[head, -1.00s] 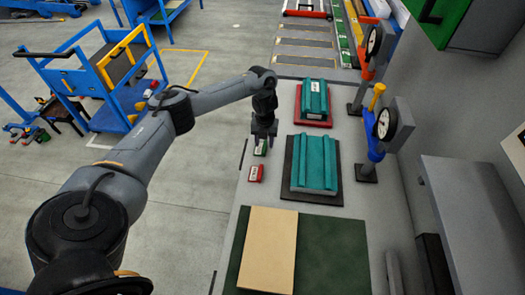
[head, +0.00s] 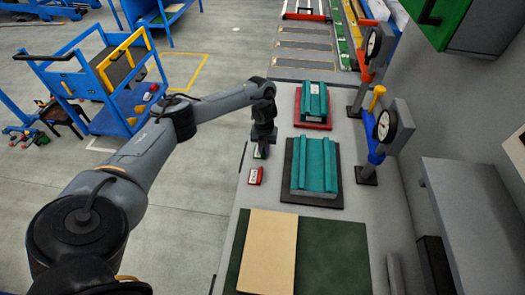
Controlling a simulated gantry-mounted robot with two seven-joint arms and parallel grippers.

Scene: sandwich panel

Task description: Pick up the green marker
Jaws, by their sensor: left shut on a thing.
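The green marker (head: 257,155) is a small block with a white label near the left edge of the grey bench. It is mostly hidden behind my left gripper (head: 262,153), which points down over it and is shut on it. The marker appears at bench height; I cannot tell whether it touches the surface. A red marker (head: 256,176) with a white label lies just in front of it, apart from the gripper. My right gripper is not in view.
Right of the gripper, a teal ribbed part (head: 315,166) lies on a black mat; another (head: 314,99) sits on a red base (head: 312,125) behind. Two dial gauges (head: 386,126) stand farther right. A tan panel (head: 268,250) lies on a dark green mat (head: 335,255) in front.

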